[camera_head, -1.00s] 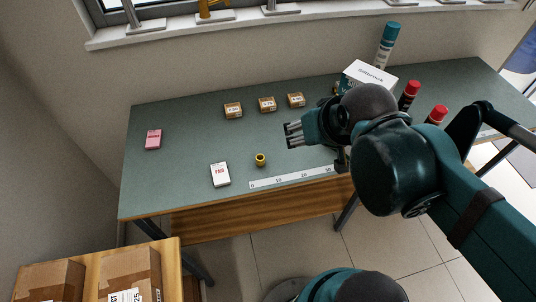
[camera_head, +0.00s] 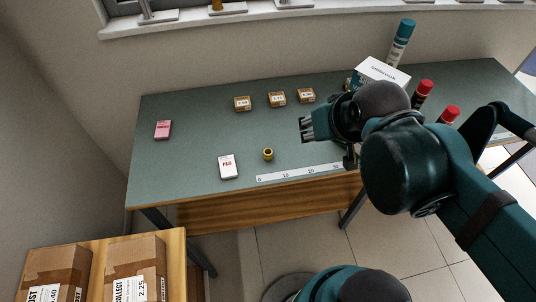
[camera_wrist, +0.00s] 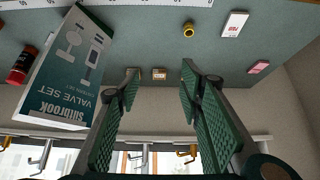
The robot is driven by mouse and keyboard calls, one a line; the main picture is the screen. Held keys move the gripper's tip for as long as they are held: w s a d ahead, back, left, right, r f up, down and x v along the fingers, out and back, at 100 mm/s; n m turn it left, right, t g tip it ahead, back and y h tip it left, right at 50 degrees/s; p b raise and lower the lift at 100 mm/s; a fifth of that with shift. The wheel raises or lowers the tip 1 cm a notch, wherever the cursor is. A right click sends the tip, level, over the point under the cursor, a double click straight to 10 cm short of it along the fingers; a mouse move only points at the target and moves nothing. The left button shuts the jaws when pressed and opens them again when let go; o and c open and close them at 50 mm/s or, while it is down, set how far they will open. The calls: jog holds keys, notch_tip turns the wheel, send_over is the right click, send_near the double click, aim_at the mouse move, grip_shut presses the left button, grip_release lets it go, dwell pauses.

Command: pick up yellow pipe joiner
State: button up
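The yellow pipe joiner (camera_head: 268,154) is a small yellow ring with a dark opening, standing on the green tabletop near its front edge. In the wrist view the joiner (camera_wrist: 189,30) shows near the top, beyond the fingers. My gripper (camera_head: 305,128) is above the table, to the right of the joiner and apart from it. In the wrist view its two green-padded fingers (camera_wrist: 160,85) are spread wide with nothing between them.
A white box (camera_head: 228,166) stands left of the joiner, and a pink box (camera_head: 163,129) is farther left. A white ruler (camera_head: 300,172) lies along the front edge. Small brown boxes (camera_head: 277,99) line the back. A valve set box (camera_wrist: 70,75), red-capped cans (camera_head: 423,92) and a teal-capped can (camera_head: 402,40) stand right.

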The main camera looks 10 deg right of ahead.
dwell(0.4)
jog(key=w+a+f+n+g, duration=0.3)
jog(key=w+a+f+n, duration=0.2)
jog(key=w+f+n, duration=0.3)
jog(key=w+a+f+n+g, duration=0.4)
jog(key=w+f+n, duration=0.4)
jog(key=f, duration=0.6)
jog(key=shift+w+a+p, duration=0.3)
jog(key=shift+a+p, duration=0.05)
jog(key=shift+a, duration=0.15)
dwell(0.6)
jog(key=shift+f, duration=1.25)
